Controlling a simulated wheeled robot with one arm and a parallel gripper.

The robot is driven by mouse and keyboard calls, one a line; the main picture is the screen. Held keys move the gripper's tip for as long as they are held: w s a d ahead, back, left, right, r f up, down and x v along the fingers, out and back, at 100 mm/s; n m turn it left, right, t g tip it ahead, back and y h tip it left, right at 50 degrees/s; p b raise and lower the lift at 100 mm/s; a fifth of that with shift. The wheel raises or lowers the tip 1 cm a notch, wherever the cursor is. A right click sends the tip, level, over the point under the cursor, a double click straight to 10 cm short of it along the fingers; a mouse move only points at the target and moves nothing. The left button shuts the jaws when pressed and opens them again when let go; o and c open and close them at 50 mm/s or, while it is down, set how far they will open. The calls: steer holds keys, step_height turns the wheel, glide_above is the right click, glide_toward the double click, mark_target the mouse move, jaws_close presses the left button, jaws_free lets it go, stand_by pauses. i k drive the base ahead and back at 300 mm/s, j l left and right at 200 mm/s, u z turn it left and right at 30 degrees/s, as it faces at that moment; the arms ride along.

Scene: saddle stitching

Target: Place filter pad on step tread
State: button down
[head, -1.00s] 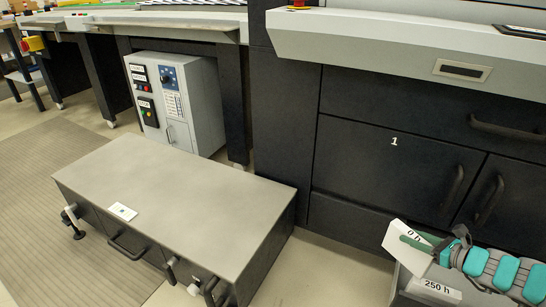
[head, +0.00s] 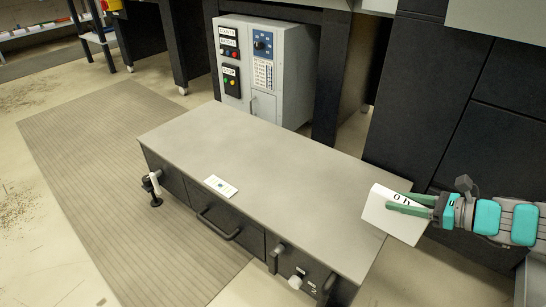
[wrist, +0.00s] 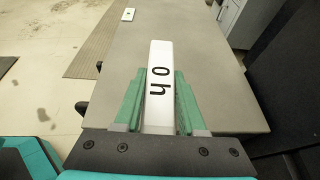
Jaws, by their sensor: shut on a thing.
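My gripper (head: 412,204) comes in from the right in the head view, its green fingers shut on a white block-like filter pad (head: 378,207). In the wrist view the pad (wrist: 159,58) stands between the two fingers (wrist: 160,105), with dark characters reading "0 h" in part; the rest of its marking is hidden. The step tread is the flat grey top (head: 250,165) of a low dark cabinet; it also shows in the wrist view (wrist: 205,65). The pad is at the tread's right end, apparently above it; I cannot tell the gap.
A small white card (head: 221,186) lies near the tread's front edge. Handles and a clamp-like fitting (head: 152,187) stick out from the cabinet front. A grey control box (head: 262,70) and dark machine panels (head: 425,90) stand behind. Most of the tread is bare.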

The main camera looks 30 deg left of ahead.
mark_target(276, 169)
steer(key=j, duration=1.25)
steer(key=i, duration=0.05)
